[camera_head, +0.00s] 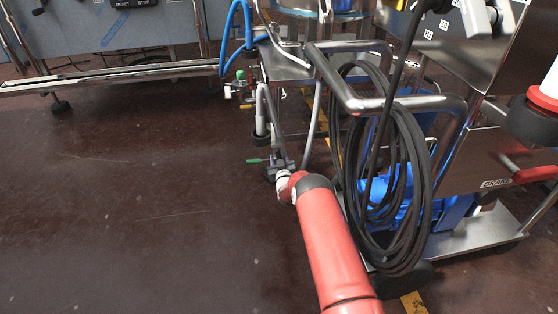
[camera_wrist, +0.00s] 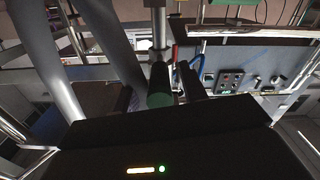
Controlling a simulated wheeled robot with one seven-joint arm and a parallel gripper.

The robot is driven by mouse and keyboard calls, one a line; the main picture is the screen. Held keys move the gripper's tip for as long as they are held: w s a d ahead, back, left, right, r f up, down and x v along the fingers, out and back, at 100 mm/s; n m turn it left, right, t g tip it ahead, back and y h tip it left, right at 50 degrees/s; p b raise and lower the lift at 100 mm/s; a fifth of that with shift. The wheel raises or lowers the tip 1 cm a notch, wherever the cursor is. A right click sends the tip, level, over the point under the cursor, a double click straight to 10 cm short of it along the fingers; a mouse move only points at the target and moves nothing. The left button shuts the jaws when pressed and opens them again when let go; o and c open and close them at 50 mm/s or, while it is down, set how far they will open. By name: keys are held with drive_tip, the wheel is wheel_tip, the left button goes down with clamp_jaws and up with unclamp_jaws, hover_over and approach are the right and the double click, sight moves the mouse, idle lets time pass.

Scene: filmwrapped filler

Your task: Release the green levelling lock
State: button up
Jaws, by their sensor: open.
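A small green lever (camera_head: 254,161) sticks out to the left, low by the foot of the metal cart in the head view. My gripper (camera_head: 279,163) is down beside its right end, at the end of my red arm. The gripper is small there, and I cannot tell whether it touches the lever. In the wrist view, a dark cylinder with a dull green end (camera_wrist: 160,99) stands in the middle, just beyond the black gripper body. I cannot tell for sure whether it is the lever. The gripper is open, with nothing clearly held.
A coiled black cable (camera_head: 408,190) hangs from the cart's bent tube frame (camera_head: 362,103), right of my arm. A green-topped valve (camera_head: 240,76) and blue hose (camera_head: 228,40) are farther back. A control panel (camera_wrist: 240,83) shows in the wrist view. Brown floor (camera_head: 120,200) is clear at left.

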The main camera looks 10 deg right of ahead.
clamp_jaws()
idle(0.3)
drive_tip(key=shift+a, duration=0.15)
